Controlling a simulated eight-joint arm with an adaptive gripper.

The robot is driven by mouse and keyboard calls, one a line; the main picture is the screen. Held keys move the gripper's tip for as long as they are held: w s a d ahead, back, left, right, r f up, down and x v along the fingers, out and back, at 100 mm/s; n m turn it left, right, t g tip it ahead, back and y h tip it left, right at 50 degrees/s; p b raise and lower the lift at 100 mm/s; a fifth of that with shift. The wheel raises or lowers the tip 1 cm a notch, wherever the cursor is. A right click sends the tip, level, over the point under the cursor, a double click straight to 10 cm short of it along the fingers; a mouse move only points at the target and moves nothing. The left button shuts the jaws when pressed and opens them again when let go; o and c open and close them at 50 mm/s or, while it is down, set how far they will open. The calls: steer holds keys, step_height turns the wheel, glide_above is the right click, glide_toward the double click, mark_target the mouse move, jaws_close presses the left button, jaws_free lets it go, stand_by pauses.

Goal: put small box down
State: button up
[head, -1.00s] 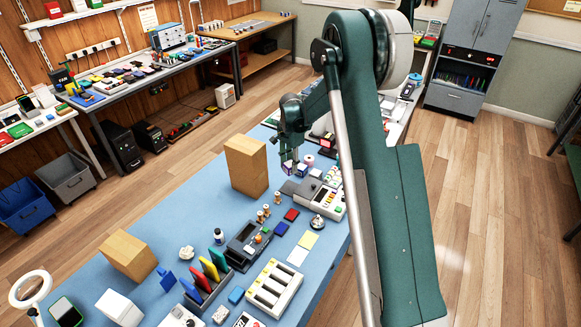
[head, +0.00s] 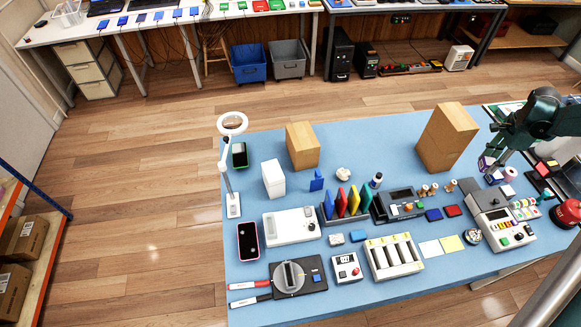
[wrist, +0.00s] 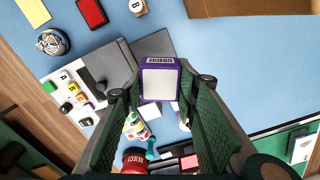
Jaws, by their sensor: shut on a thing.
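The small box (wrist: 160,84) is purple with a pale front face and a barcode strip along its top edge. In the wrist view it sits between the two fingers of my gripper (wrist: 160,90), which is shut on it. In the head view my gripper (head: 494,157) is at the right, beside the tall cardboard box, with the small box (head: 485,163) at its fingertips. The box seems held above the blue mat; its exact height is hard to tell.
A tall brown box (head: 447,137) stands just left of my gripper. A grey label-printer-like device (head: 492,206) and a red button (head: 568,211) lie nearby. Several small parts, trays and coloured cards crowd the middle of the table. The blue mat (head: 390,165) has free room between the brown boxes.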

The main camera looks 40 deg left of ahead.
mark_target(492, 161)
step_height(492, 161, up, 16)
steer(key=s+a+n+p, duration=0.1)
steer(key=s+a, duration=0.4)
steer(key=a, duration=0.8)
steer(key=s+a+n, duration=0.1)
steer(key=s+a, duration=0.4)
steer(key=a, duration=0.9)
steer(key=s+a+p, duration=0.1)
steer(key=s+a, duration=0.4)
steer(key=a, duration=0.8)
steer(key=s+a+n+p, duration=0.1)
steer(key=s+a, duration=1.2)
steer(key=s, duration=0.3)
steer(key=s+a+n, duration=0.2)
steer(key=s+a, duration=1.2)
steer(key=s, duration=0.2)
steer(key=f, duration=0.5)
steer(key=shift+w+d+f, duration=0.2)
steer(key=shift+d+f, duration=0.05)
steer(key=shift+f, duration=0.05)
steer(key=shift+f, duration=0.15)
steer(key=shift+f+p, duration=0.35)
steer(key=shift+f, duration=2.65)
